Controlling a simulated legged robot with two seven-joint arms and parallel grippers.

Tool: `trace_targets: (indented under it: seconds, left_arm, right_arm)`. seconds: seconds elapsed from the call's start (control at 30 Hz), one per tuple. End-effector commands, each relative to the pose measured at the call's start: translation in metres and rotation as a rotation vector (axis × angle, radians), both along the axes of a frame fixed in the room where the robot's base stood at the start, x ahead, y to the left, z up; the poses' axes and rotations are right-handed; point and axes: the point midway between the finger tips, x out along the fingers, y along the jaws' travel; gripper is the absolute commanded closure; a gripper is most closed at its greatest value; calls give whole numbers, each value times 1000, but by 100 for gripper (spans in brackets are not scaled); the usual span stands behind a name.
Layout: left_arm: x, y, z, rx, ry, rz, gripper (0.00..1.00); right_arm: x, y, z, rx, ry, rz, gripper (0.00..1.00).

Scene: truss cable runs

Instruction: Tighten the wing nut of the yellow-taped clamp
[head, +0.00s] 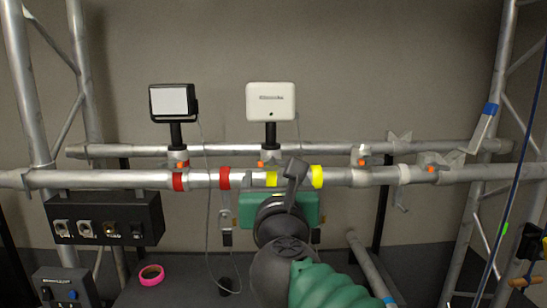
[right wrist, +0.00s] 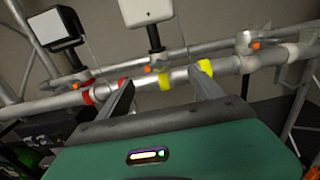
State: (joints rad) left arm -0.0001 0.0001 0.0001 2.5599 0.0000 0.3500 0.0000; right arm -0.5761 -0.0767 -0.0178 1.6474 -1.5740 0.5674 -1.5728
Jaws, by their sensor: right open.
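In the head view, two yellow tape bands, a left one (head: 271,179) and a right one (head: 317,177), wrap the front pipe. A pale clamp with an orange wing nut (head: 262,163) sits just above the left band, below the white box's post. It also shows in the right wrist view as an orange nut (right wrist: 151,69) beside the left yellow band (right wrist: 165,82). My right gripper (right wrist: 165,90) is open and empty. Its fingers point at the pipe, one either side of the left band in that view; contact cannot be told. My left gripper is out of view.
A white box (head: 270,101) and a black-framed panel (head: 173,102) stand on posts above the pipes. Red bands (head: 224,178) mark the front pipe to the left. Other orange-nut clamps (head: 361,161) sit right. A thin cable hangs left of my gripper. Pink tape (head: 151,275) lies below.

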Motion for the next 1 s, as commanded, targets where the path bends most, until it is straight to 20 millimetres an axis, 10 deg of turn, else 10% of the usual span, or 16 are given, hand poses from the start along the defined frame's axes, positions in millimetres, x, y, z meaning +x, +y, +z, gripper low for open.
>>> trace_targets:
  seconds: [0.3, 0.7, 1.0]
  left_arm:
    - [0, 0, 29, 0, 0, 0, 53]
    - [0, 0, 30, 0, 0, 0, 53]
    - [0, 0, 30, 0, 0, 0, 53]
  right_arm:
    - [70, -1, 3, 0, 1, -1, 24]
    - [82, -2, 0, 2, 0, 0, 25]
    - [82, -1, 0, 2, 1, -1, 64]
